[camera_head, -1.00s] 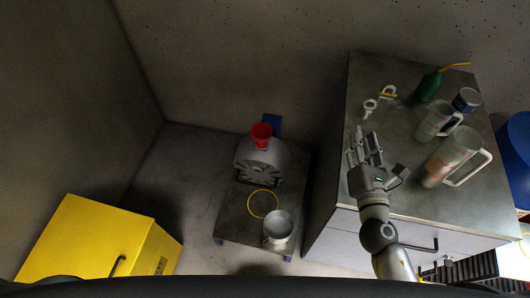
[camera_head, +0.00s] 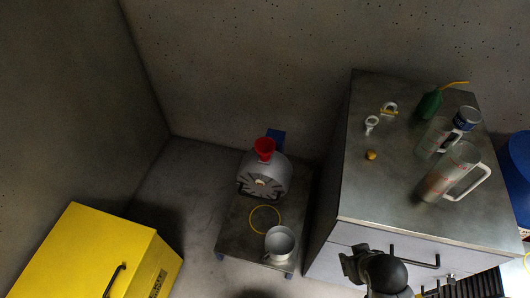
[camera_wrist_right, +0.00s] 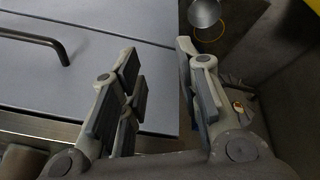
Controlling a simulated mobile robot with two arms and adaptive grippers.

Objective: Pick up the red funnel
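The red funnel (camera_head: 265,147) sits upright on top of the grey rounded machine (camera_head: 264,176), which stands on a low platform (camera_head: 233,238). My right gripper (camera_head: 352,262) is in front of the cabinet's drawer face, to the right of and nearer than the funnel, well apart from it. In the right wrist view its fingers (camera_wrist_right: 158,50) are spread with nothing between them. The funnel does not show in the wrist view. My left gripper is not in view.
A metal pot (camera_head: 280,243) and a yellow ring (camera_head: 265,219) are on the platform. The cabinet (camera_head: 400,190) at the right carries clear jugs, a green bottle (camera_head: 430,104), a can and a small brass piece (camera_head: 371,155). A drawer handle (camera_wrist_right: 38,40) is near my gripper. A yellow box (camera_head: 85,250) stands at left.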

